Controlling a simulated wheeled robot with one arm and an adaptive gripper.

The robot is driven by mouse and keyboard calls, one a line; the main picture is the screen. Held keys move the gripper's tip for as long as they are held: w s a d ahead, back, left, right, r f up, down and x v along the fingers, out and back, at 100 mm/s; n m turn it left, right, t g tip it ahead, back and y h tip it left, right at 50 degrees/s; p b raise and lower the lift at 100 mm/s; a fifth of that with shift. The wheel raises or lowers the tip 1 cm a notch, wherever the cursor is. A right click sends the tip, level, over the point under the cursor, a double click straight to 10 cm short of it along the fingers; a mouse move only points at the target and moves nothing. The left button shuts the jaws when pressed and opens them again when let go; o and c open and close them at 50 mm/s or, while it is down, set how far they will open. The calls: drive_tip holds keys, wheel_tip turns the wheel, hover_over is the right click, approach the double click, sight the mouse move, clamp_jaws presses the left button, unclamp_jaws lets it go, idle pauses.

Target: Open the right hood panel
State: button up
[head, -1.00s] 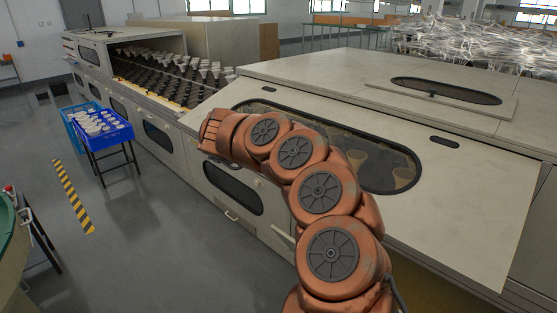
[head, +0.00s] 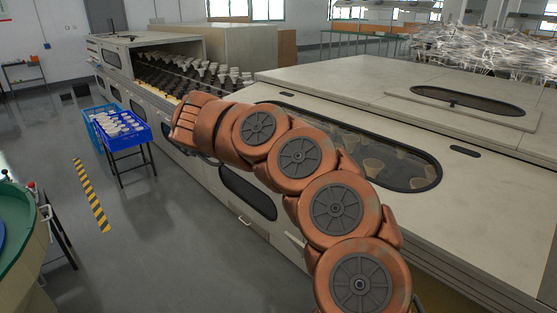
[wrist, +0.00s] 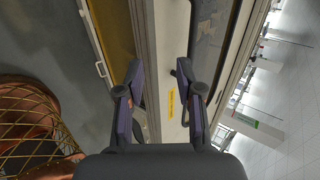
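The right hood panel (head: 440,210) is the sloped off-white cover with a long dark oval window (head: 400,160) on the near part of the machine. It looks closed, and bulbs show dimly through the window. It has dark recessed slots near its upper edge, one at the right (head: 465,151). My copper arm crosses in front of its left part and hides some of it. My gripper is hidden in the head view. In the wrist view my gripper (wrist: 160,85) is open, its fingers apart with nothing held, over a pale strip of the machine bearing a yellow label (wrist: 171,103).
Rows of bulbs (head: 190,75) stand in the machine's open far section. A blue crate (head: 125,132) of pale parts stands on a stand at the left. A green round table (head: 25,230) is at the left edge. Grey floor beside the striped strip (head: 92,197) is clear.

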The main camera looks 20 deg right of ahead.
drive_tip(key=shift+a+r, duration=0.1)
drive_tip(key=shift+a, duration=0.05)
drive_tip(key=shift+s+d+r, duration=0.2)
drive_tip(key=shift+s+d, duration=0.05)
drive_tip(key=shift+d, duration=0.1)
drive_tip(key=c, duration=0.3)
drive_tip(key=s+d+r+g+y+p, duration=0.2)
drive_tip(key=s+d, duration=0.1)
drive_tip(key=s+d+r+m+g+y+p, duration=0.1)
drive_tip(key=s+d, duration=0.1)
drive_tip(key=shift+d+r, duration=0.1)
drive_tip(key=shift+r, duration=0.25)
clamp_jaws()
wheel_tip(320, 180, up, 7)
drive_tip(key=s+y+p, duration=0.2)
drive_tip(key=y+p, duration=0.1)
drive_tip(key=y, duration=0.2)
wheel_tip(320, 180, down, 14)
drive_tip(key=d+n+p, duration=0.1)
drive_tip(key=d, duration=0.1)
drive_tip(key=shift+w+d+r+p, duration=0.2)
drive_tip(key=shift+w+r+p, duration=0.05)
drive_tip(key=shift+w+p, duration=0.05)
